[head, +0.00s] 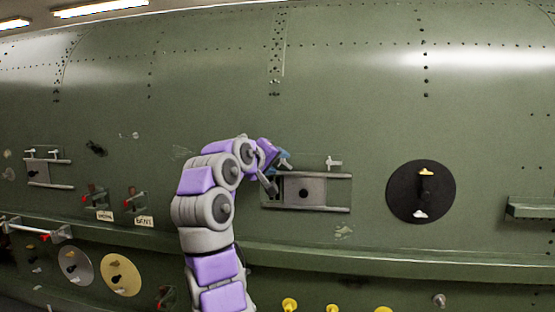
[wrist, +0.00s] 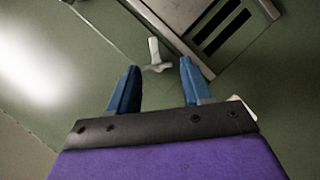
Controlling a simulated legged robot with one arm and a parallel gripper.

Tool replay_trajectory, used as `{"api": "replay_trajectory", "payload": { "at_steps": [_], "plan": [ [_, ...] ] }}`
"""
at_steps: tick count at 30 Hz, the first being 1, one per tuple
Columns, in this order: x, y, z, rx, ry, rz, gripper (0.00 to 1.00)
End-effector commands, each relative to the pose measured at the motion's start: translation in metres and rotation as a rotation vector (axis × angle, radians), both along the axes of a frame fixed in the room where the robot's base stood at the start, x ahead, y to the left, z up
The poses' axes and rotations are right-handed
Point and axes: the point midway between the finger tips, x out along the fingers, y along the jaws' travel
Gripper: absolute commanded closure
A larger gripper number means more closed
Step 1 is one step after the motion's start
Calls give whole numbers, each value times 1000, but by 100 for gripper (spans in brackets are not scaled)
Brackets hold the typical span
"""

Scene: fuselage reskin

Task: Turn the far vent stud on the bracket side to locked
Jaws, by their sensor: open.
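A grey bracket (head: 306,190) with two rails sits on the green fuselage wall, right of my arm in the head view. One white vent stud (head: 333,162) stands above its right part. My gripper (head: 284,160) is at the bracket's upper left corner and covers much of that spot. In the wrist view, my blue-fingered gripper (wrist: 158,64) is open and empty. A white T-shaped stud (wrist: 155,54) lies just ahead, between the fingertip lines, beside the bracket rail (wrist: 165,32). Contact with the fingers cannot be told.
A black disc (head: 403,194) with a yellow and a white stud is to the right. A smaller bracket (head: 40,171) with white studs is at far left. Red-handled latches (head: 130,200) sit left of my arm. A long ledge (head: 400,260) runs below.

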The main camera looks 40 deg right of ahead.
Motion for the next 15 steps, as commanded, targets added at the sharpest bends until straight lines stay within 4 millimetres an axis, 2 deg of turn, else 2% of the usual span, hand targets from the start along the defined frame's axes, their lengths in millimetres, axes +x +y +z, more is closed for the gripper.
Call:
{"api": "replay_trajectory", "payload": {
  "at_steps": [5,12,15],
  "plan": [
    [2,-12,-2,0,-1,0,51],
    [3,-13,-3,2,-2,0,51],
    [3,-12,-3,2,-2,0,61]
  ]
}}
